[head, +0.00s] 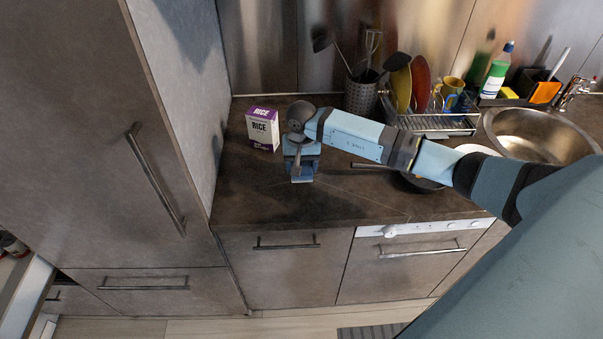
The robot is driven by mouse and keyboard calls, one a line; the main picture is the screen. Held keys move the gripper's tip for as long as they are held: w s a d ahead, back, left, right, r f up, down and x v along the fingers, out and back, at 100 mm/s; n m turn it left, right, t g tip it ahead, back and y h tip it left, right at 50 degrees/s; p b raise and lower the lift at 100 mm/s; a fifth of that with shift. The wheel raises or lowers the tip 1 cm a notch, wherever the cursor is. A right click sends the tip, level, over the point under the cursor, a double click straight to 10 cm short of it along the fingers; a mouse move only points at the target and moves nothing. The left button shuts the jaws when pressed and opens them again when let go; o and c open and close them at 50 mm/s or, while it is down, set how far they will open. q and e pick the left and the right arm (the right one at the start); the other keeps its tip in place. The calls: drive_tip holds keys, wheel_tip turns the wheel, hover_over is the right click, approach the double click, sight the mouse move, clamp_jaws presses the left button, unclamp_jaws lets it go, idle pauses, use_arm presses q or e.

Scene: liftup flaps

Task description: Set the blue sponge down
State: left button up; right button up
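My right arm reaches in from the right over the countertop, and its gripper (301,172) points down at the counter just right of the rice box. A darker blue patch shows at the gripper's lower end. It may be the blue sponge, but it is too small and too close in colour to the gripper to tell. I cannot tell whether the fingers are open or shut, or whether they touch the counter. No other blue sponge shows clearly. My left gripper is out of view.
A rice box (263,128) stands left of the gripper. A dish rack (436,123) with plates and the sink (540,132) are to the right. A pan (422,183) lies partly hidden under my arm. The counter's front (290,205) is clear. A tall cabinet (150,110) bounds the left.

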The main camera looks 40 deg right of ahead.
wheel_tip(320, 180, down, 4)
drive_tip(key=shift+f+p, duration=0.1)
drive_tip(key=shift+p, duration=0.2)
drive_tip(key=shift+f, duration=0.2)
drive_tip(key=o, duration=0.8)
drive_tip(key=shift+o, duration=0.2)
drive_tip(key=shift+r, duration=0.15)
